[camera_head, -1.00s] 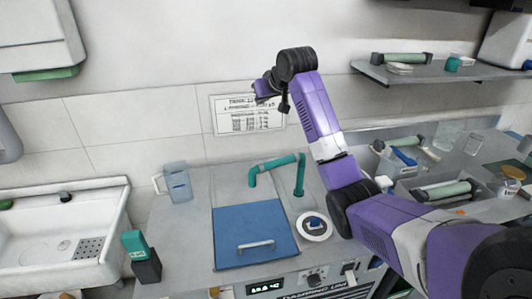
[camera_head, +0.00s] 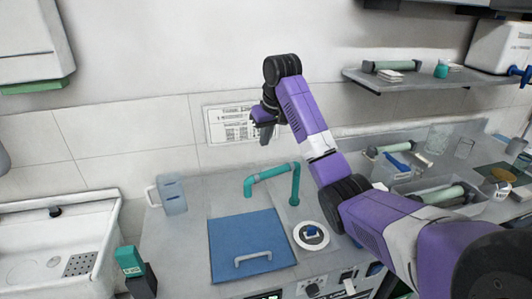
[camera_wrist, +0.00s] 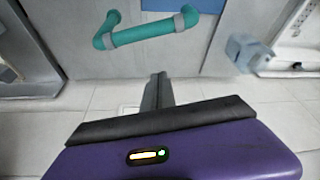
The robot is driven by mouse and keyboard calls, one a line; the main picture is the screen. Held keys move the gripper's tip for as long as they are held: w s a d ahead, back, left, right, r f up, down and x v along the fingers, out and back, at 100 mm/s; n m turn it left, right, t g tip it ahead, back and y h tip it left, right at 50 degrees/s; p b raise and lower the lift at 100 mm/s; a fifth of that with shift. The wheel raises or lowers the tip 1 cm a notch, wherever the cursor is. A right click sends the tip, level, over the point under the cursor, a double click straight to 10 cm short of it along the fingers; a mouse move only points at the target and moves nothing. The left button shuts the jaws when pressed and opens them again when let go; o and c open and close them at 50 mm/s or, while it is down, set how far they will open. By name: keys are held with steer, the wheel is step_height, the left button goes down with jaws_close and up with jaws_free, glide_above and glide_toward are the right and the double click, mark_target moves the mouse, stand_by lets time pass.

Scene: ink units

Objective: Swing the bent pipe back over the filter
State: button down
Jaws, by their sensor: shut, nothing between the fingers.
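The bent teal pipe (camera_head: 272,173) stands on the grey counter behind the blue lid. Its upright is at the right, and its arm reaches left to a short downturned end near the lid's back left. In the wrist view, my shut, empty fingers (camera_wrist: 158,92) show below the pipe (camera_wrist: 145,32).
The blue lid (camera_head: 250,243) has a pale handle. A clear jug (camera_head: 172,191) stands at the left, beside the white sink (camera_head: 60,240). A paper notice (camera_head: 228,124) hangs behind my gripper. Trays and glassware crowd the right, under a shelf (camera_head: 420,80).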

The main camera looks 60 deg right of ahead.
step_height(320, 180, down, 10)
steer(key=p, duration=0.3)
steer(key=shift+s+a+r+p, duration=0.2)
steer(key=shift+s+r+p, duration=0.05)
steer(key=shift+s+p, duration=0.15)
steer(key=shift+d, duration=0.1)
stand_by(0.3)
